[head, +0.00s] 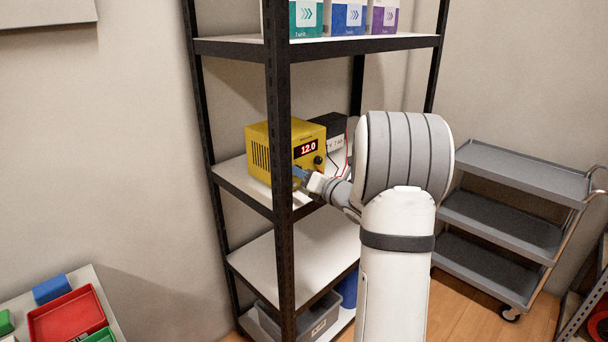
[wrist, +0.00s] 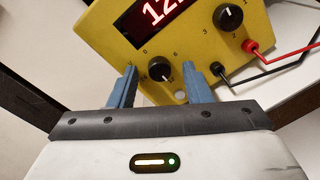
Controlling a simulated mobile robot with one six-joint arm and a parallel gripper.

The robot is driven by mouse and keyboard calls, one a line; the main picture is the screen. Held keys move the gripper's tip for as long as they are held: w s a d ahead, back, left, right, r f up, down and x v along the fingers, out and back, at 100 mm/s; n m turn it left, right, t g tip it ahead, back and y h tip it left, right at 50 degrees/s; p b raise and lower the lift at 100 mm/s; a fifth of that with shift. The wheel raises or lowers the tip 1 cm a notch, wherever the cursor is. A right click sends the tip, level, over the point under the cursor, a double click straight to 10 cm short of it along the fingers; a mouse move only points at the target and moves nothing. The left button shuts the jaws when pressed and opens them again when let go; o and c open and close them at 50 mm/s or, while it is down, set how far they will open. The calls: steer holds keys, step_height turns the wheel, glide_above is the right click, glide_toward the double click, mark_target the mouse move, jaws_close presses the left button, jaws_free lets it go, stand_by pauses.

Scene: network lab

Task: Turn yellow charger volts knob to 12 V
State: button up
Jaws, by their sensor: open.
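The yellow charger (head: 258,152) stands on a middle shelf, and its red display (head: 306,148) reads 12.0. In the wrist view the charger's face (wrist: 200,50) is tilted, with the display (wrist: 165,10) partly cut off at the top. A black knob (wrist: 159,68) with small numbers around it sits low on the face. A second black knob (wrist: 228,17) with marks 1 to 3 is at the upper right. My gripper (wrist: 159,80) is open, its blue fingers on either side of the lower knob with gaps showing. My gripper (head: 301,174) also shows at the charger's front in the head view.
A black box (head: 330,128) stands behind the charger. Red (wrist: 285,46) and black (wrist: 250,75) leads leave its face near the right finger. A shelf post (head: 279,200) stands in front. A grey cart (head: 520,165) is at the right.

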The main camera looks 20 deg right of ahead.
steer(key=v, duration=0.7)
steer(key=shift+s, duration=0.4)
steer(key=shift+d, duration=0.1)
